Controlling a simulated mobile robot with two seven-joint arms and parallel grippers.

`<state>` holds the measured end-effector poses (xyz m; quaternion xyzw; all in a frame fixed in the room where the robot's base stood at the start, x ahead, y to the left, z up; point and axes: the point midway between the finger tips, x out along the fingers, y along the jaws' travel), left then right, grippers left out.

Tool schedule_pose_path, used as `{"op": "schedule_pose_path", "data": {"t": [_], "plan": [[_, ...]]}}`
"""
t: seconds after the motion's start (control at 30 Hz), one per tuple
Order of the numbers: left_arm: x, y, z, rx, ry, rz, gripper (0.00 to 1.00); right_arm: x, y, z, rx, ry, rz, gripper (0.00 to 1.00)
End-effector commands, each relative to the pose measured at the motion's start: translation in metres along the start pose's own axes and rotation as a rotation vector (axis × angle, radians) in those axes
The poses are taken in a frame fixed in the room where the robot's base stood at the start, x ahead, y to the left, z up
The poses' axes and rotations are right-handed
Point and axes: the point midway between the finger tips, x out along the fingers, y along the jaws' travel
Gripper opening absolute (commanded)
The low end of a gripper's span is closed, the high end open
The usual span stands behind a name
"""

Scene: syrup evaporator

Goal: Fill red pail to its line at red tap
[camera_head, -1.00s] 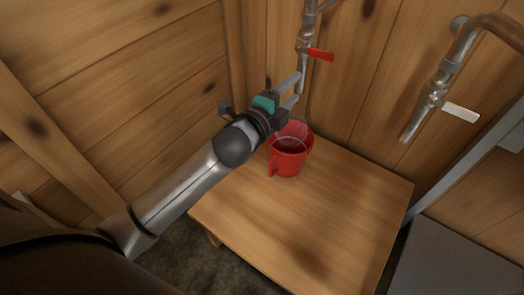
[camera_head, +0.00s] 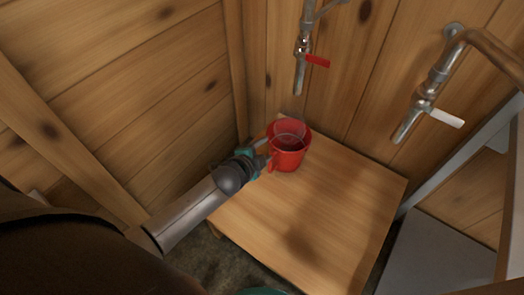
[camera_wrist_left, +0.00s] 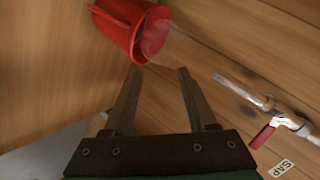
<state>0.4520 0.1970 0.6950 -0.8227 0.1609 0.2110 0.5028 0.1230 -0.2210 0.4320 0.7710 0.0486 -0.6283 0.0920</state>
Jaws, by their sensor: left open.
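The red pail (camera_head: 288,160) stands upright on the wooden table near the wall corner, with its handle toward the front left. Its inside looks dark; a faint pale haze shows above its rim, and I cannot read the level or line. In the left wrist view the pail (camera_wrist_left: 120,28) lies just beyond the fingertips. The red tap (camera_head: 300,70) is on the wall above it, its red lever (camera_head: 317,61) sticking out to the right. I cannot make out a stream. My left gripper (camera_head: 264,152) is open beside the pail's left side, near the handle. My right gripper is not seen.
A second tap (camera_head: 425,95) with a white lever hangs to the right. The table (camera_head: 310,215) is bare to the front and right of the pail. A grey metal surface (camera_head: 440,262) lies beyond its right edge. A "SAP" label (camera_wrist_left: 283,168) shows in the left wrist view.

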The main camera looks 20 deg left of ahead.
Motion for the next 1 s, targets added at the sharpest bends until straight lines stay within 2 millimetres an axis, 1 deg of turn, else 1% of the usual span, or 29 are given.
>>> {"op": "schedule_pose_path", "data": {"t": [0.1, 0.2, 0.8, 0.87, 0.93, 0.97, 1.0], "plan": [[-0.001, 0.009, 0.006, -0.024, -0.015, 0.020, 0.57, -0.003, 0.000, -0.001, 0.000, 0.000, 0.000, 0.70], [-0.002, 0.012, 0.008, -0.033, -0.020, 0.027, 0.57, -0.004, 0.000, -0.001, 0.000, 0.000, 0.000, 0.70], [-0.002, 0.015, 0.010, -0.040, -0.026, 0.034, 0.57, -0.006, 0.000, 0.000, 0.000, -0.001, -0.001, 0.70], [-0.005, 0.021, 0.014, -0.059, -0.039, 0.050, 0.57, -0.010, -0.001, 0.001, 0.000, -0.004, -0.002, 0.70], [-0.011, 0.033, 0.022, -0.098, -0.067, 0.084, 0.57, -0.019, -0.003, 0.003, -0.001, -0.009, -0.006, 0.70], [-0.015, 0.041, 0.027, -0.122, -0.084, 0.102, 0.57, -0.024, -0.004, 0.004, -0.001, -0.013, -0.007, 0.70], [-0.021, 0.053, 0.034, -0.159, -0.111, 0.132, 0.57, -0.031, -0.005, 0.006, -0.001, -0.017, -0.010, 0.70]]}}
